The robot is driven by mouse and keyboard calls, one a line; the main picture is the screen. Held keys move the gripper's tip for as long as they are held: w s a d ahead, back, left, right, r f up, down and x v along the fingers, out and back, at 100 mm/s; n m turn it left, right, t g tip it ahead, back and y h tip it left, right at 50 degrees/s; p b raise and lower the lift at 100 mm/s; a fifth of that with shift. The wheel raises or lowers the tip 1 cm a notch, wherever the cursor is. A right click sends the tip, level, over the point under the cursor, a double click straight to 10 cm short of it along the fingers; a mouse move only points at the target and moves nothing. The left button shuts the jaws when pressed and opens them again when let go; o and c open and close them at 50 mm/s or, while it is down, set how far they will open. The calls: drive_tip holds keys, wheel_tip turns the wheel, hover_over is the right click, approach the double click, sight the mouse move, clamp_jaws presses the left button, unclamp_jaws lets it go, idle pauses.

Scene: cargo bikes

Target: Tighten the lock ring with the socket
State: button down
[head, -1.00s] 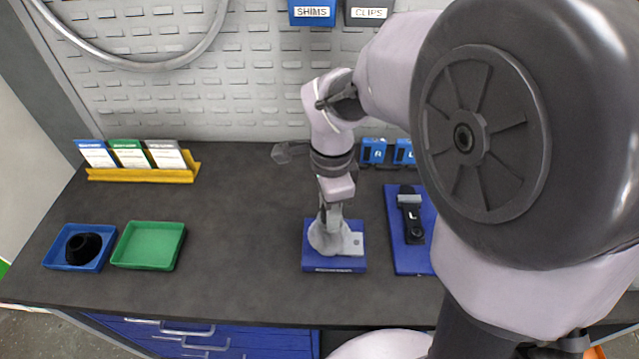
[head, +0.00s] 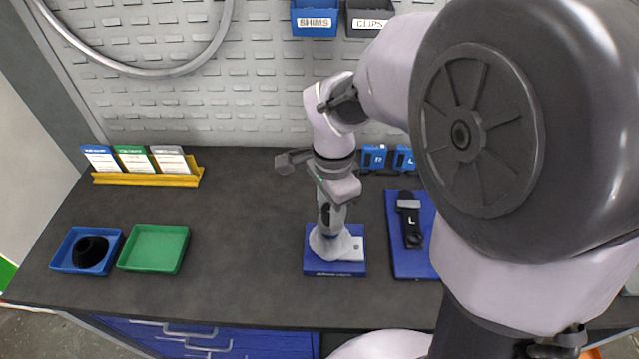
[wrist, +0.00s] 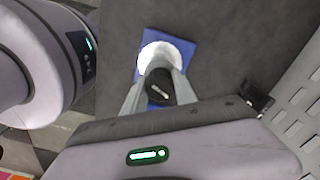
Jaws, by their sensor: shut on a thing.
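My gripper (head: 332,228) points down over a light grey fixture (head: 350,249) on a blue base plate (head: 318,271). In the wrist view my gripper (wrist: 160,95) is shut on a black tool with a white mark, which I take to be the socket (wrist: 158,84). The socket's lower end is at the pale round part of the fixture (wrist: 178,50). I cannot tell how far it sits on it. The lock ring cannot be made out; the socket and fingers cover that spot.
A black tool marked L (head: 411,222) lies on a blue mat (head: 400,265) to the right. The bench between is clear.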

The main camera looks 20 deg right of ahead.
drive_tip(key=n+p, duration=0.1)
drive_tip(key=n, duration=0.4)
drive_tip(key=shift+r+n+p, duration=0.15)
drive_tip(key=shift+n+p, duration=0.15)
drive_tip(key=shift+f+b, duration=0.95)
drive_tip(key=shift+f, duration=0.1)
idle(0.3)
drive_tip(key=c, duration=1.8)
unclamp_jaws()
clamp_jaws()
